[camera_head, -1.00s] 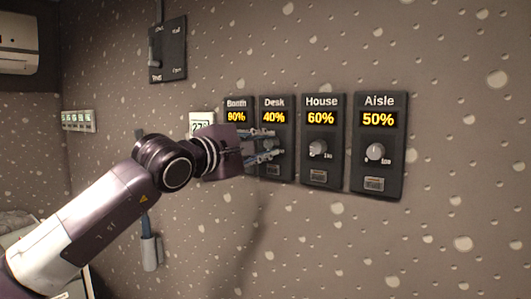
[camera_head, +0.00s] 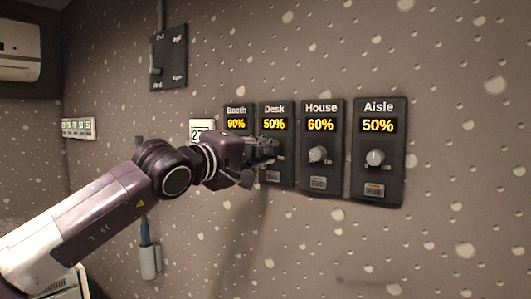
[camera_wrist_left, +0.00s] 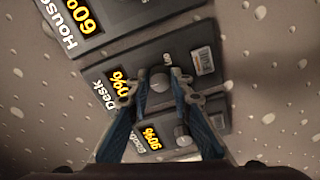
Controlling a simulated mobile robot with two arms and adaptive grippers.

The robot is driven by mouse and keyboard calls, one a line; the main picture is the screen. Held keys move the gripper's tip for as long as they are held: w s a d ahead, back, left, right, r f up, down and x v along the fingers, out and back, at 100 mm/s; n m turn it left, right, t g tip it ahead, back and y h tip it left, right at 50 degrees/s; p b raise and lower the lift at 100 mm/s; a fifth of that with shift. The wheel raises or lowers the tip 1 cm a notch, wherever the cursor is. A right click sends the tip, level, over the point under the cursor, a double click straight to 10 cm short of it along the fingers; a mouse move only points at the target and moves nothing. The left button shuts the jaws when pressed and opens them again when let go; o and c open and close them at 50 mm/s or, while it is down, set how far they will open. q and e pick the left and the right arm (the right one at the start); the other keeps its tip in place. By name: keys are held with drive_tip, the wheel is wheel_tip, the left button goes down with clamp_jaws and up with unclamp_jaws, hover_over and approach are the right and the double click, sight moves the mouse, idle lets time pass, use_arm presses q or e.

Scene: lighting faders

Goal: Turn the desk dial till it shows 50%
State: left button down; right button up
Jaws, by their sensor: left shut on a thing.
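The Desk panel (camera_head: 275,112) is on the wall, second from the left in the row of dark panels. Its display (camera_head: 274,124) reads 50% in yellow in the head view. My left gripper (camera_head: 270,146) is at this panel, its fingers shut on the desk dial. In the left wrist view, the desk dial (camera_wrist_left: 160,79) sits between the tips of my two fingers (camera_wrist_left: 155,88). The head view hides most of the dial behind the gripper. My right gripper is not in view.
The Booth panel (camera_head: 236,111) reads 90% to the left, partly behind my gripper. The House panel (camera_head: 321,110) reads 60% and the Aisle panel (camera_head: 378,108) reads 50% to the right. A thermostat (camera_head: 201,127) is beside Booth. A switch plate (camera_head: 168,58) hangs upper left.

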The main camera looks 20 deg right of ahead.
use_arm(q)
drive_tip(key=shift+f, duration=0.1)
drive_tip(key=c, duration=1.7)
unclamp_jaws()
drive_tip(key=v, duration=1.2)
